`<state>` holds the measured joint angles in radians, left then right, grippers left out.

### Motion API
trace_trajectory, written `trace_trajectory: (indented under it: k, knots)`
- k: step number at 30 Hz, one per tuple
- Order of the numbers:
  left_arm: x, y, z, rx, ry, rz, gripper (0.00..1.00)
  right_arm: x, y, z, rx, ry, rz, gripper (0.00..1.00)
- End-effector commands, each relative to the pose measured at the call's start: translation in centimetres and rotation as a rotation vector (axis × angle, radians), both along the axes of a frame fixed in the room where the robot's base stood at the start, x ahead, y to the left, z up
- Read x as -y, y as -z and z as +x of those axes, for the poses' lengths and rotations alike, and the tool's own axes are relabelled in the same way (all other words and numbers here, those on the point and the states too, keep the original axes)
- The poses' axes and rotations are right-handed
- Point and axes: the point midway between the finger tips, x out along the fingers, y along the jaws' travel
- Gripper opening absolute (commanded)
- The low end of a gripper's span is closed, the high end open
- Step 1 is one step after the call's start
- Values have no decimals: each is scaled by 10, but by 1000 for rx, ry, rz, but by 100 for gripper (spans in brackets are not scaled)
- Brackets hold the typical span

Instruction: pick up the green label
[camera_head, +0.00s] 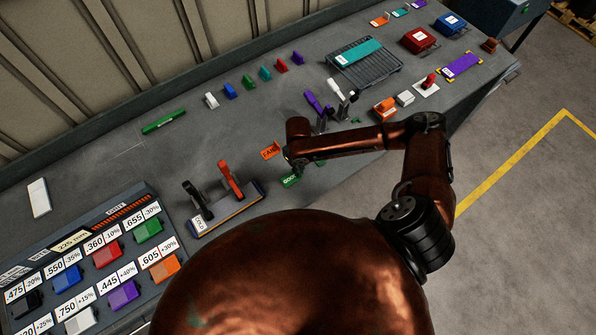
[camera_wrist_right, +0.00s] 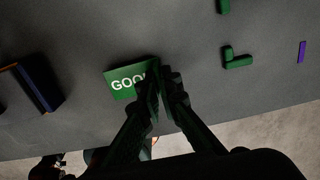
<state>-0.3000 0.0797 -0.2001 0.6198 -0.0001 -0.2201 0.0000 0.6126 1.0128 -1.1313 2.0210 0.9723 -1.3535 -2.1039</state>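The green label (camera_head: 291,180), a small card with white lettering, is on the grey bench near its front edge, just below my right gripper (camera_head: 290,162). In the right wrist view the green label (camera_wrist_right: 122,82) reads "GOO", with the rest of the word hidden by a finger. My right gripper (camera_wrist_right: 165,75) has its two dark fingers close together at the label's right end, one finger over the lettered face. It looks shut on that end; the contact itself is partly hidden. The label appears to be at bench level. My left gripper is not in view.
An orange label (camera_head: 270,150) stands just behind. A lever unit (camera_head: 228,207) with black and orange handles is to the left. Purple and white levers (camera_head: 330,100) stand behind my right forearm. A green bar (camera_head: 163,121) lies farther back, with clear bench around it.

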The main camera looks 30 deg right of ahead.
Motion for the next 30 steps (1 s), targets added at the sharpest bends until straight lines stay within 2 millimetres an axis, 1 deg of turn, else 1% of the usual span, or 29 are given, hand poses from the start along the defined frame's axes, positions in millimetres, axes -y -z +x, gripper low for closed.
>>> trace_trajectory:
  k: [4,5,11,12,15,21,22,24,30]
  knots:
    - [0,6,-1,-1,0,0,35,-1,-25,1,5,-4,1,0]
    - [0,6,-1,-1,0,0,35,-7,-30,-5,2,-6,3,0]
    - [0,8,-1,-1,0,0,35,-33,-79,-35,5,-7,3,0]
    - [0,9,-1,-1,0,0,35,-39,-86,-42,4,-8,3,0]
    - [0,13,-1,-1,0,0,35,-57,-95,-63,2,-9,5,0]
    - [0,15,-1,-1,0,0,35,-81,-113,-92,1,-5,3,0]
    - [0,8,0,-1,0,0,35,-83,-116,-95,-2,-3,3,0]
    - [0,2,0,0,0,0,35,-87,-120,-99,-1,-2,2,0]
    - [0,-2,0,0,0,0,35,-93,-122,-105,1,-1,2,0]
